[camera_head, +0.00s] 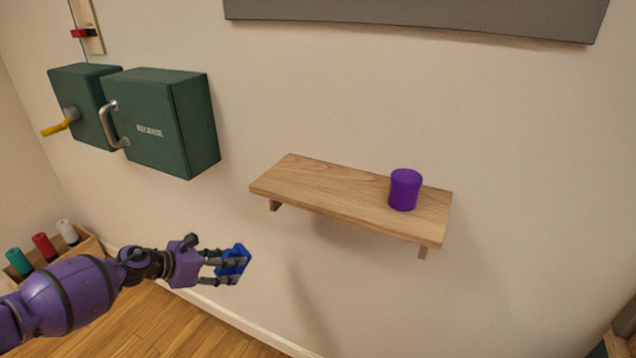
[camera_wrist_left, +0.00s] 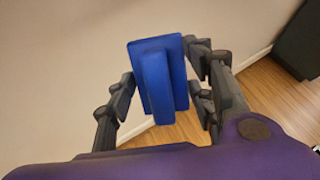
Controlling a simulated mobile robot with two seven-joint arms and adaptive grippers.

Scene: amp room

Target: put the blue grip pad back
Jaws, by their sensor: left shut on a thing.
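The blue grip pad (camera_head: 236,259) is between the fingers of my left gripper (camera_head: 222,267), low in front of the wall and below the left end of the wooden shelf. In the left wrist view the pad (camera_wrist_left: 155,80) is a blue block with a raised bar along its middle. The fingers of the left gripper (camera_wrist_left: 165,92) close on it from both sides. The wooden shelf (camera_head: 320,185) is fixed to the wall, and its left part is bare. My right gripper is out of view.
A purple cylinder (camera_head: 405,190) stands on the shelf's right part. A green box marked RELEASE (camera_head: 150,125) with a metal handle and a yellow-handled crank (camera_head: 58,124) are on the wall at left. A wooden crate (camera_head: 88,245) with coloured cylinders sits at lower left.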

